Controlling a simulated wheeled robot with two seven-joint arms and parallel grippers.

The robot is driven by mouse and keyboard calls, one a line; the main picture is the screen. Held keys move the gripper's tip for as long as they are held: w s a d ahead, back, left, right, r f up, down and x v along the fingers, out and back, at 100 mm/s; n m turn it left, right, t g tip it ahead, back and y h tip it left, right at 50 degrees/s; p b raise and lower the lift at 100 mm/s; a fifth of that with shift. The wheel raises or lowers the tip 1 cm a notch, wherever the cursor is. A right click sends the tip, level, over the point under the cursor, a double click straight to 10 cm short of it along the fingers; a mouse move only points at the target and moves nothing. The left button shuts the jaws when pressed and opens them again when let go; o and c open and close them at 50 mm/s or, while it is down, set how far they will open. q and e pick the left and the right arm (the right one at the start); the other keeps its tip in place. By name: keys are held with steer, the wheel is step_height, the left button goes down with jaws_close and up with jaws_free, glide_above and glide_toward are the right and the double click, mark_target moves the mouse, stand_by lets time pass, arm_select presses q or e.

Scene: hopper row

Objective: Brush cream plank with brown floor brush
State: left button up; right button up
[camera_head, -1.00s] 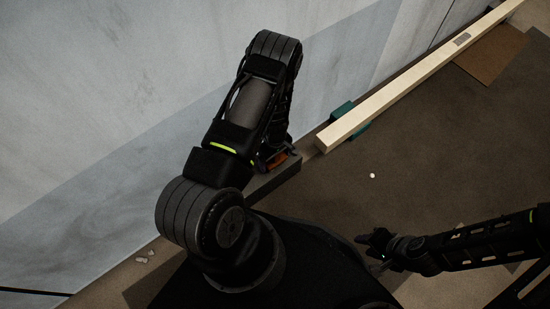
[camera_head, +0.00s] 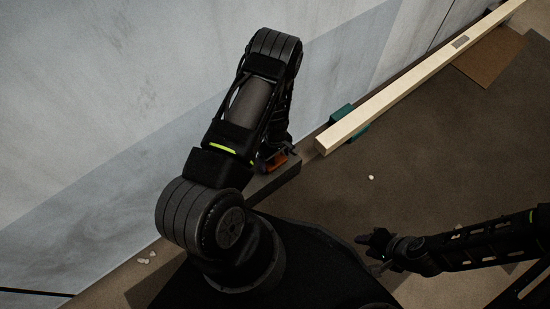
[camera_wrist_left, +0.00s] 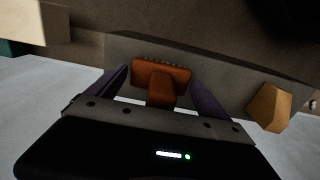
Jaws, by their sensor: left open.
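The brown floor brush (camera_head: 276,162) is on a dark grey ledge below my left forearm, partly hidden in the head view. In the left wrist view the orange-brown brush (camera_wrist_left: 161,75) sits between the two purple fingers of my left gripper (camera_wrist_left: 159,80). The gripper is open, with a finger on each side of the brush; contact cannot be told. The cream plank (camera_head: 400,88) runs diagonally at upper right, its near end on a green block (camera_head: 345,122). Its end shows in the left wrist view (camera_wrist_left: 38,22). My right gripper (camera_head: 370,244) is away at lower right.
The grey ledge (camera_head: 277,182) stands beside the pale wall (camera_head: 120,100). A tan chunk (camera_wrist_left: 270,107) is right of the brush in the left wrist view. A brown board (camera_head: 492,58) lies under the plank's far part. A small white bit (camera_head: 371,177) lies on open floor.

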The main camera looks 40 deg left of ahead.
arm_select(q)
steer(key=shift+r+p, duration=0.65)
steer(key=shift+r, duration=0.45)
steer(key=shift+c, duration=0.2)
jaws_close()
stand_by(0.4)
stand_by(0.5)
steer(key=shift+r+p, duration=2.25)
steer(key=shift+r, duration=0.75)
